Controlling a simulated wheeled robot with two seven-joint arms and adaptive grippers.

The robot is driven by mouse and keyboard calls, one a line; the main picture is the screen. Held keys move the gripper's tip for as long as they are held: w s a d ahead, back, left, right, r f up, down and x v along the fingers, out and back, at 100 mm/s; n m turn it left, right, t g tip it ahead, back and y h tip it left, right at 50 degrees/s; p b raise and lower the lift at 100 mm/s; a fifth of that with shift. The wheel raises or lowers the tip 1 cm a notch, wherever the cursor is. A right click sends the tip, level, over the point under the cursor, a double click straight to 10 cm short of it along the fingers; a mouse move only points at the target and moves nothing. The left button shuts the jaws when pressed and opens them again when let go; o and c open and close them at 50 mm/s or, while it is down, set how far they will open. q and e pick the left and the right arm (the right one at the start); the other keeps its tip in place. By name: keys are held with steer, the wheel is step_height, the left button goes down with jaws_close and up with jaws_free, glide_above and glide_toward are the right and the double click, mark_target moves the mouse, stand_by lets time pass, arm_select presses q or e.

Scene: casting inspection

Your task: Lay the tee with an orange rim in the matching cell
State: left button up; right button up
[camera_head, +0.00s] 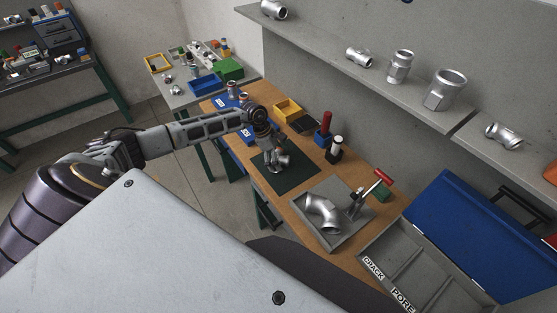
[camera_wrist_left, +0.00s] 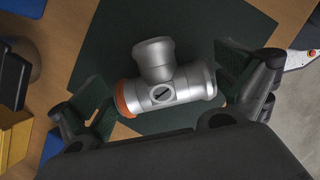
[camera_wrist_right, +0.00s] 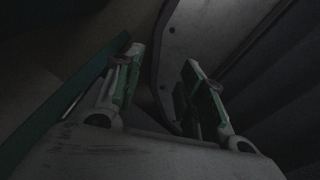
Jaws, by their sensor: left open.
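The silver tee (camera_wrist_left: 182,84) with an orange rim (camera_wrist_left: 122,100) on its left end lies on the dark green mat (camera_wrist_left: 105,40) in the left wrist view. A round boss with a dark line faces up on it. The tee also shows small in the head view (camera_head: 283,164). My left gripper (camera_wrist_left: 168,95) is open, one finger beyond each end of the tee. The grey sectioned tray (camera_head: 408,262), with cells labelled CRACK and PORE, is at lower right in the head view. My right gripper (camera_wrist_right: 162,60) is open and empty in its dark wrist view.
A blue lid (camera_head: 480,240) stands open behind the tray. Fittings sit on the shelf.

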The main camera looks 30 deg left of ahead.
mark_target(279, 156)
arm_select(q)
steer(key=c, duration=1.1)
steer(key=shift+w+r, duration=0.1)
steer(key=shift+c, duration=0.5)
steer(key=shift+r+b, duration=0.8)
steer(key=shift+r, duration=4.25)
steer(key=shift+d+f, duration=0.1)
steer(key=shift+d, duration=0.05)
